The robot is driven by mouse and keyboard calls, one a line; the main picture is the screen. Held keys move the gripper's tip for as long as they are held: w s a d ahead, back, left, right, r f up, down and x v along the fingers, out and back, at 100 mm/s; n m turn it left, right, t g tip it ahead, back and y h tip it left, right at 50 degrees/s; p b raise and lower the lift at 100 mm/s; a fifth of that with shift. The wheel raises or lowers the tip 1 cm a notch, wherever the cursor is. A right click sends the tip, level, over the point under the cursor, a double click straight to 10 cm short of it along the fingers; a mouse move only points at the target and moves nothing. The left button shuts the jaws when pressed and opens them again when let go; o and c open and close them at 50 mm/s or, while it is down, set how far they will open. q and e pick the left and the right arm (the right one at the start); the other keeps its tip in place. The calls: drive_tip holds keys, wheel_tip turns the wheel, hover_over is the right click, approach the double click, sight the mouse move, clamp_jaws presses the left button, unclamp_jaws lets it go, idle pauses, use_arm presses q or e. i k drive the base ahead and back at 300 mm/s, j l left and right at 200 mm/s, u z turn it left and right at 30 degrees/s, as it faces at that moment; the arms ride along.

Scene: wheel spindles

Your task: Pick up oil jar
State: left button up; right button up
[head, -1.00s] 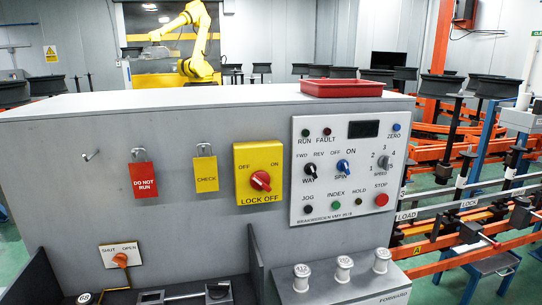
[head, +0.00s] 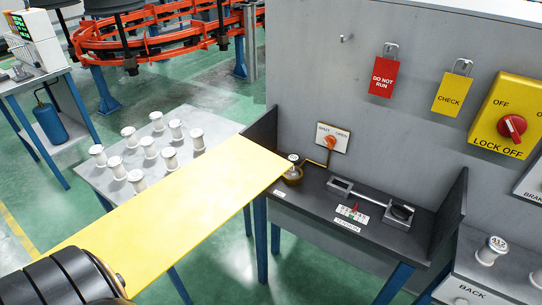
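A black ribbed part (head: 60,278), apparently of my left arm, is at the lower left by the panel's near end. No gripper fingers show on either side.
A grey table (head: 100,178) with several white spools stands left, partly hidden by the panel. The shelf has upright side walls, a metal tool (head: 370,200) and a small labelled block (head: 352,214). Right of it is another spool (head: 490,251).

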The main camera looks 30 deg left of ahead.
sight(293, 172)
drive_tip(key=u, duration=0.9)
